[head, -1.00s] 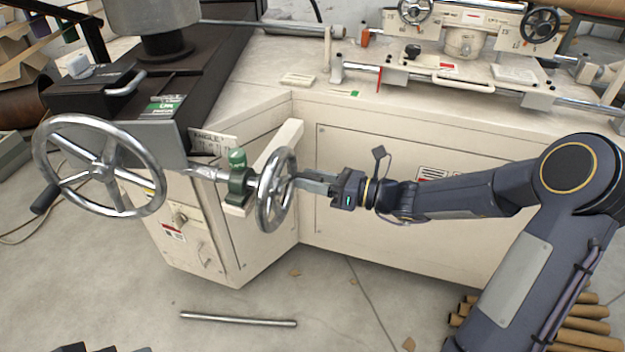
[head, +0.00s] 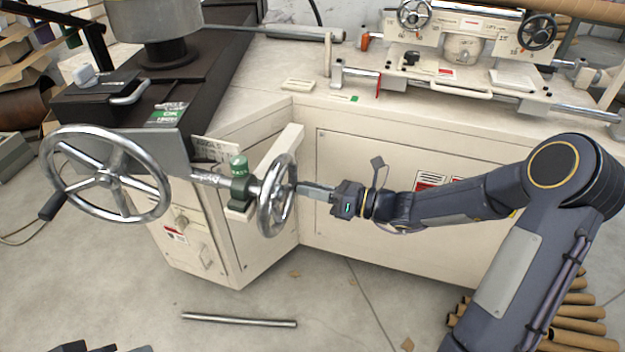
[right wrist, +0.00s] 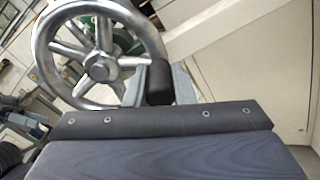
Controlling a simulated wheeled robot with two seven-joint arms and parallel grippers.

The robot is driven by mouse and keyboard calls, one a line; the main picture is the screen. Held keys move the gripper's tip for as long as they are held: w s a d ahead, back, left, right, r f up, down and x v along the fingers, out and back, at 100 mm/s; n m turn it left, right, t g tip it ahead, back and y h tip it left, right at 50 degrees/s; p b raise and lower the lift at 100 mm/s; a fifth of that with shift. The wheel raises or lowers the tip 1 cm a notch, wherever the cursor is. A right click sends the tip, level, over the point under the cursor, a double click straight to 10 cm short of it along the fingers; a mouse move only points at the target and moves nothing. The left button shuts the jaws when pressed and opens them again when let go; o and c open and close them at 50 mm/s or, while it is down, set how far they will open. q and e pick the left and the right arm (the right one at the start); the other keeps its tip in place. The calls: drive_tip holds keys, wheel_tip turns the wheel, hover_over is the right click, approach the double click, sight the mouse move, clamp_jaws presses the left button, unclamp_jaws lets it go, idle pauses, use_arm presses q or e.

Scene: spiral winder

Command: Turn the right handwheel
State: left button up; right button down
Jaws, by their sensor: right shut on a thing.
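The right handwheel (head: 265,207) is a spoked metal wheel, seen nearly edge-on in the head view. It stands right of a green-topped clamp (head: 239,178) on a shaft. It fills the upper left of the right wrist view (right wrist: 41,56), with its hub and spokes clear. My right gripper (head: 312,192) reaches it from the right and is shut on its black crank handle (right wrist: 160,82), seen between the grey fingers in the wrist view. The larger left handwheel (head: 104,178) faces the camera, with its black handle (head: 53,206) at lower left. My left gripper is out of view.
A cream cabinet (head: 400,165) stands close behind my right arm. A dark machine housing (head: 215,60) lies at upper left. A metal rod (head: 238,320) lies on the floor, and brown tubes (head: 580,310) are stacked at lower right. Floor in front is mostly clear.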

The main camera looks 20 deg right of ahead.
drive_tip(key=s+f+m+p, duration=0.1)
drive_tip(key=m+p, duration=0.2)
drive_tip(key=s+a+f+m+p, duration=0.1)
drive_tip(key=m+p, duration=0.2)
drive_tip(key=p, duration=0.1)
drive_tip(key=s+a+f+m+p, duration=0.1)
drive_tip(key=m+p, duration=0.1)
drive_tip(key=p, duration=0.1)
drive_tip(key=shift+s+a+f+m+p, duration=0.15)
drive_tip(key=shift+s+f+m+p, duration=0.05)
drive_tip(key=shift+f+m+p, duration=0.2)
drive_tip(key=c, duration=1.2)
unclamp_jaws()
drive_tip(key=shift+c, duration=0.2)
drive_tip(key=v, duration=0.8)
